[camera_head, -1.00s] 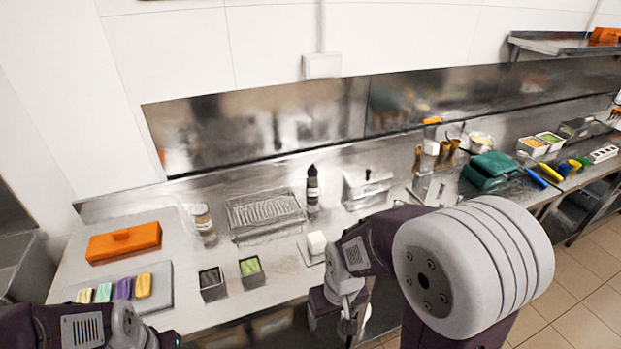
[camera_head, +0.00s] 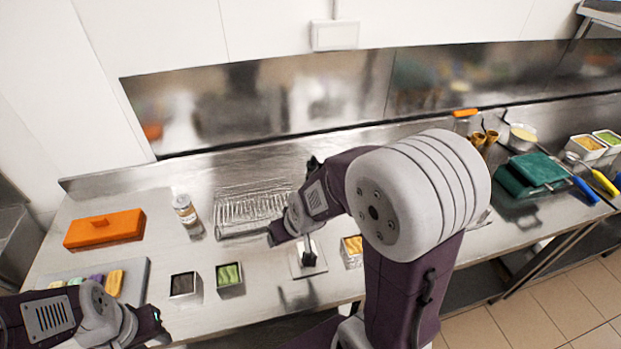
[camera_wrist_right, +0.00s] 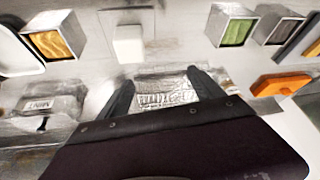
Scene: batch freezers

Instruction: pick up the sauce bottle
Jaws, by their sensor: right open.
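The sauce bottle is mostly hidden behind my right arm in the head view. Only what looks like its dark top (camera_head: 313,163) shows above the arm, to the right of the wire rack (camera_head: 240,212). I cannot make the bottle out in the right wrist view. My right gripper (camera_wrist_right: 160,78) is open, with its two dark fingers apart over the rack and nothing seen held between them. My left gripper (camera_head: 152,322) is low at the left front of the counter, and its jaws are too unclear to read.
A jar (camera_head: 184,210) stands left of the rack, and an orange box (camera_head: 104,229) lies further left. Green (camera_head: 229,276) and dark (camera_head: 183,285) containers stand in front.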

